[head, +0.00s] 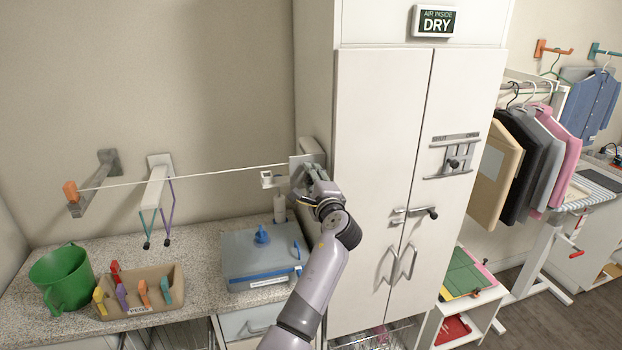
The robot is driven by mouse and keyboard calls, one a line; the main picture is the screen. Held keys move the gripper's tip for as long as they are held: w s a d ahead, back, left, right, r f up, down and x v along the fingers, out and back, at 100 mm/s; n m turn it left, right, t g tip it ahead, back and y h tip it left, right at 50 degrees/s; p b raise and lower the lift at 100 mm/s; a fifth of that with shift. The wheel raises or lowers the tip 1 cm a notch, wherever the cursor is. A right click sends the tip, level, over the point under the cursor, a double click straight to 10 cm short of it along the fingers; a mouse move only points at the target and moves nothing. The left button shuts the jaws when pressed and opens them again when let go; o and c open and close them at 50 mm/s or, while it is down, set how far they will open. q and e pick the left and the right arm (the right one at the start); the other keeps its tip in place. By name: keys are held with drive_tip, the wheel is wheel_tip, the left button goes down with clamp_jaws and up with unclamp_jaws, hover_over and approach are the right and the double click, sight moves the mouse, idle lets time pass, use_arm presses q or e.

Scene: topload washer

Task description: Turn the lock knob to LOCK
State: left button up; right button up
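My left gripper (308,180) is up against a light grey plate (296,164) on the left side of the tall white cabinet. A white line runs to this plate from an orange end piece (71,191) on a wall bracket at the left. No knob marked LOCK can be read here; anything at the plate is partly hidden behind my gripper. I cannot tell whether the fingers are open or shut, or touching anything. My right gripper is not in view.
The counter (200,262) holds a green jug (62,280), a peg tray (140,312) and a blue-lidded box (240,262). The white cabinet (375,120) has a handle (420,212) and slide latch (452,160). A folding hanger (157,180) juts from the wall.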

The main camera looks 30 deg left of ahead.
use_arm(q)
drive_tip(key=shift+o, duration=1.4)
drive_tip(key=shift+s+d, duration=0.1)
drive_tip(key=v, duration=1.1)
drive_tip(key=shift+s+d, duration=0.25)
